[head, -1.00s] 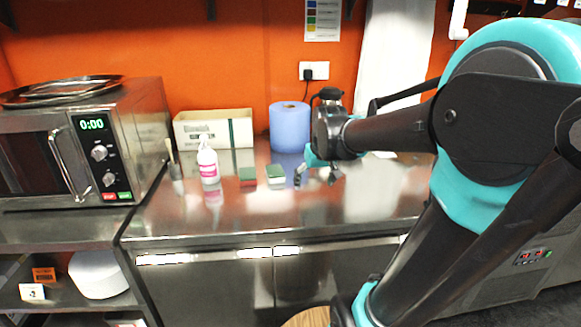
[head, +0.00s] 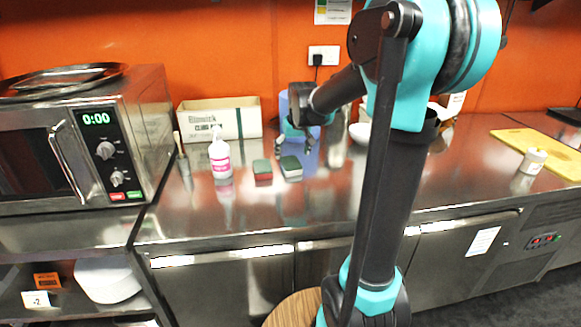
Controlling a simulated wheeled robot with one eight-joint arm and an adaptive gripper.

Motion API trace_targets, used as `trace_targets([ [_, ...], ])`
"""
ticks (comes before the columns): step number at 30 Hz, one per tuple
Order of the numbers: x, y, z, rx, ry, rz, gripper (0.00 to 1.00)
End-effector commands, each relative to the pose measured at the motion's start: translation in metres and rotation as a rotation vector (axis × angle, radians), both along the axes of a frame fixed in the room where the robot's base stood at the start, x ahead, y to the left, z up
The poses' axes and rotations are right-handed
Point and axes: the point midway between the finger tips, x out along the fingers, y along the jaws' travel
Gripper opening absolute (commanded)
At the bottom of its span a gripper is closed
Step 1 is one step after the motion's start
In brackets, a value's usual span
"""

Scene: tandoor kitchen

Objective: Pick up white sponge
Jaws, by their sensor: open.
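The white sponge (head: 291,168) has a dark green top and a pale side. It lies flat on the steel counter, just right of a second sponge (head: 262,170) with a green top and a reddish side. My gripper (head: 296,146) is open and empty, its fingers pointing down. In the picture it is just above the white sponge, apart from it. Its exact height and depth over the counter are hard to tell.
A spray bottle (head: 220,155) stands left of the sponges. A cardboard box (head: 218,118) and a blue paper roll (head: 284,104), partly hidden by my arm, stand behind. A microwave (head: 82,135) is at left. The counter's front (head: 255,212) is clear.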

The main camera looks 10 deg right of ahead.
Motion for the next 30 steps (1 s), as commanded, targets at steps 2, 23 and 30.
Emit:
trace_targets([
  [2, 0.003, 0.0, -0.007, 0.0, 0.0, 0.0, 0.8],
  [23, 0.027, 0.001, -0.057, 0.0, 0.0, 0.0, 0.8],
  [30, 0.027, 0.001, -0.057, 0.0, 0.0, 0.0, 0.8],
])
